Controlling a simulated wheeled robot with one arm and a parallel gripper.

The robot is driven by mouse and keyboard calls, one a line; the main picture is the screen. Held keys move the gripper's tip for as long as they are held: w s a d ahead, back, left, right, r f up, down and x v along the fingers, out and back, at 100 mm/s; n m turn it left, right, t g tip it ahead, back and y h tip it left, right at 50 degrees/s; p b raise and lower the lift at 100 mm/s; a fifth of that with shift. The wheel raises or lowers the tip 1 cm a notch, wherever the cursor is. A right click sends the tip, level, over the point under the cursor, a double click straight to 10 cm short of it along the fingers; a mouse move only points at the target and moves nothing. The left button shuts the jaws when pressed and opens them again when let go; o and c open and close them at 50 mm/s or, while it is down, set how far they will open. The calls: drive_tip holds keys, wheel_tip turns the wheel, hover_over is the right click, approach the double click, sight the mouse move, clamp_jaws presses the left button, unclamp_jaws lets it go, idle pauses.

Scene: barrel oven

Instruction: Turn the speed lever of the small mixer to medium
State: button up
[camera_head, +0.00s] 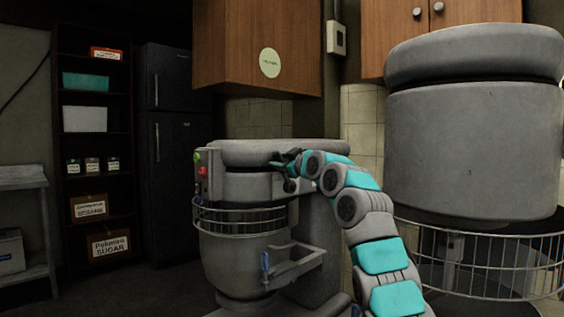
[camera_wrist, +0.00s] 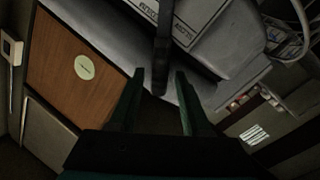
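The small grey mixer (camera_head: 240,255) stands in the middle of the head view, with a wire bowl guard and green and red buttons on its left side. My gripper (camera_head: 281,164) is up against the side of its head, and the lever is hard to make out there. In the wrist view a dark lever (camera_wrist: 162,45) hangs down over the mixer's grey, lettered housing (camera_wrist: 210,45). The two fingers of my gripper (camera_wrist: 160,76) are apart, one on each side of the lever's lower end. A gap shows on both sides, so I see no contact.
A large grey mixer (camera_head: 475,150) with a wire guard stands close on the right. A wooden cabinet (camera_head: 258,45) hangs above and behind the small mixer. A dark fridge (camera_head: 168,140) and a shelf (camera_head: 92,185) with boxes are at the left. Open floor lies front left.

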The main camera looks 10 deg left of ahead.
clamp_jaws()
idle(1.1)
